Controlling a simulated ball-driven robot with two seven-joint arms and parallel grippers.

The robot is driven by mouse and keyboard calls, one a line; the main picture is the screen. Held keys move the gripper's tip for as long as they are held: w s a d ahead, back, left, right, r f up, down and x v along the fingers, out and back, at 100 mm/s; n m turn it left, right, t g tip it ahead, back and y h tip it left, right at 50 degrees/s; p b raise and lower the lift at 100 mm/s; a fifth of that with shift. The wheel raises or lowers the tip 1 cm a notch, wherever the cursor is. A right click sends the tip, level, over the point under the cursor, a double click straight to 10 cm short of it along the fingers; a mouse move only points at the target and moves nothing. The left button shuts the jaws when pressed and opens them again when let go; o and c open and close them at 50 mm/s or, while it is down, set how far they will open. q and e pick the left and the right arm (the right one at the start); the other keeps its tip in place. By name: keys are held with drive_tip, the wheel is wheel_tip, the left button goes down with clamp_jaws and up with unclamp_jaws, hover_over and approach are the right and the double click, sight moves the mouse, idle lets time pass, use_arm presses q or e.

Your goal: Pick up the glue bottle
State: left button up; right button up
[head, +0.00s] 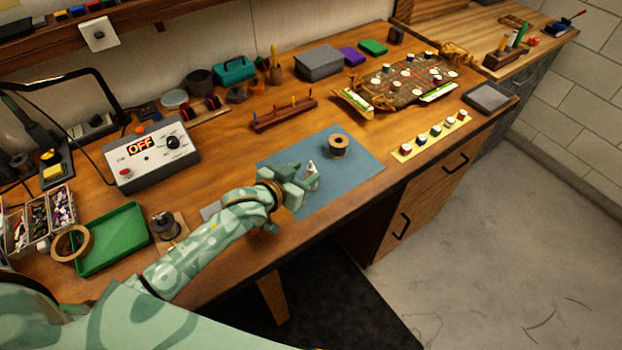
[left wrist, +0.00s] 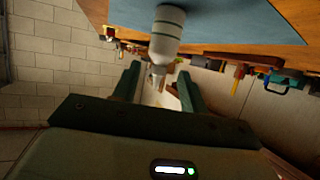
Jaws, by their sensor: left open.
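The glue bottle (head: 312,177) is small and pale and stands on the blue mat (head: 352,177), partly hidden by my left gripper (head: 303,183) in the head view. My right gripper is not in view.
A wooden rack (head: 284,115) lies behind the mat. A control box reading OFF (head: 152,155) and a green tray (head: 112,238) stand to the left. The mat's right part is clear.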

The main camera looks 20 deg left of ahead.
sight(309, 172)
use_arm(q)
drive_tip(key=shift+w+d+f, duration=0.15)
drive_tip(key=shift+w+f, duration=0.05)
drive_tip(key=shift+w, duration=0.15)
drive_tip(key=b+x, duration=0.1)
drive_tip(key=x, duration=0.3)
drive_tip(key=shift+w+f+b, duration=0.1)
drive_tip(key=shift+w+b, duration=0.05)
drive_tip(key=shift+b, duration=0.15)
drive_tip(key=shift+c, duration=1.2)
drive_tip(key=c, duration=0.6)
drive_tip(key=shift+o, duration=0.2)
